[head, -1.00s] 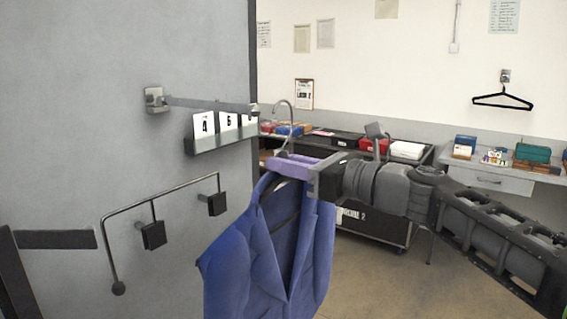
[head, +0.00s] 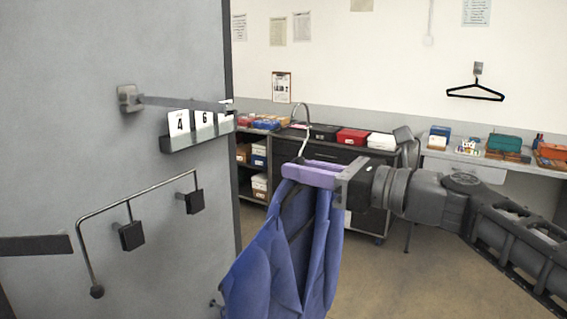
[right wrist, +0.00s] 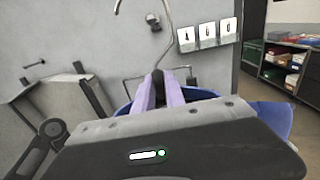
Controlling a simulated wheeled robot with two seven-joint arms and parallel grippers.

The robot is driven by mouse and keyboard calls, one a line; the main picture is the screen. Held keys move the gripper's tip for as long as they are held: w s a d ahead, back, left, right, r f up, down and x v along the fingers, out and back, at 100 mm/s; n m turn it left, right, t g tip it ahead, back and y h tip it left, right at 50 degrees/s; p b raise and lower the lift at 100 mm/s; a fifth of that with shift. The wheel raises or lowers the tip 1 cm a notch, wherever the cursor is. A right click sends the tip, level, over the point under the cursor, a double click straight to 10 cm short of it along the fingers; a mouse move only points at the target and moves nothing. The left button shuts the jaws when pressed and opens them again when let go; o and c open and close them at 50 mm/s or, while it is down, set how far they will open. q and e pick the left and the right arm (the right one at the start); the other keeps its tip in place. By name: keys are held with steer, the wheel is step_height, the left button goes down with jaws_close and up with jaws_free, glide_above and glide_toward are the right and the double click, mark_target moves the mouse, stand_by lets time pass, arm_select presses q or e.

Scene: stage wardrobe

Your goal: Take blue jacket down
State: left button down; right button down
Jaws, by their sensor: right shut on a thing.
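The blue jacket (head: 283,255) hangs from a hanger whose metal hook (head: 306,125) rises above my right gripper (head: 300,174). The right gripper's purple fingers are shut on the hanger at the jacket's collar. The hook looks free of the rail arm (head: 185,103), which sticks out from the grey panel to the left. In the right wrist view the hook (right wrist: 165,35) rises above the purple fingers (right wrist: 160,92), and blue cloth (right wrist: 270,118) shows on both sides. The hanger's shoulders are hidden in the jacket.
The grey panel (head: 90,160) carries number cards (head: 180,122) and a bent rod with black blocks (head: 131,236). A dark shelf cart (head: 335,148) with boxes stands behind. A side table (head: 465,170) and an empty black hanger (head: 475,92) are at right. Floor is clear between.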

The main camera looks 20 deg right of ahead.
steer(key=p+v, duration=0.1)
steer(key=v, duration=0.6)
steer(key=shift+s+d, duration=0.2)
steer(key=shift+s, duration=0.05)
